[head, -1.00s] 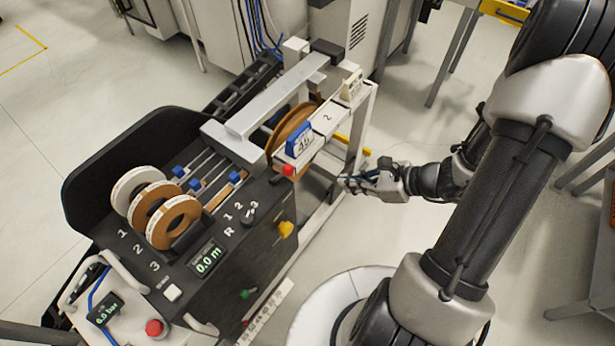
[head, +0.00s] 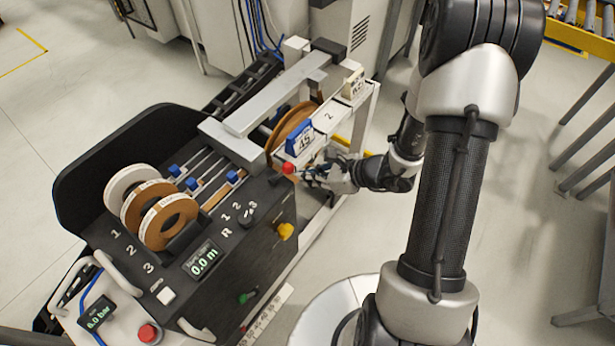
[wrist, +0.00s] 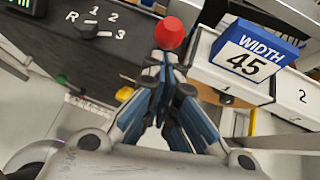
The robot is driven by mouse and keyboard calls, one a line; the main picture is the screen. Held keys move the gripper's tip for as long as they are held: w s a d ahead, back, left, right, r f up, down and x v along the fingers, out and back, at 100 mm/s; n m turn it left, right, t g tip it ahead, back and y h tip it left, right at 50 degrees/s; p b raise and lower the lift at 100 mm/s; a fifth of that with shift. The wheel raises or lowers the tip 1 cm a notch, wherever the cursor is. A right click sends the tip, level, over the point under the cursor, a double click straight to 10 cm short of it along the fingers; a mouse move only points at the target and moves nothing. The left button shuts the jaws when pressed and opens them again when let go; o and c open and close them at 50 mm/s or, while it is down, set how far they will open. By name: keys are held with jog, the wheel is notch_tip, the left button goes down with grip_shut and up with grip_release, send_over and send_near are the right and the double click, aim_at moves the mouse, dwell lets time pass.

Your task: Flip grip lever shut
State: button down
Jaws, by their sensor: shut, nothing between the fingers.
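A red knob (head: 288,168), which looks like the end of a lever, sits at the front corner of the edge-banding machine, beside the white block with the blue width tag. In the wrist view the red knob (wrist: 169,32) appears just beyond my fingertips. My gripper (wrist: 165,68) is shut and empty, its blue-grey fingers together and pointing at the knob. In the head view my gripper (head: 308,176) is close to the knob, to its right. I cannot tell whether the fingertips touch it. The lever's shaft is hidden behind the fingers.
The blue WIDTH 45 tag (wrist: 258,48) stands right of the fingers on a white block. A selector dial (head: 247,215), a yellow knob (head: 286,231) and a green knob (head: 246,297) are on the dark housing.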

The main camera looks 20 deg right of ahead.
jog(key=shift+w+a, duration=0.15)
jog(key=shift+r, duration=0.1)
jog(key=shift+w+a+r+g+p, duration=0.25)
jog(key=shift+r+g+p, duration=0.1)
jog(key=shift+p, duration=0.5)
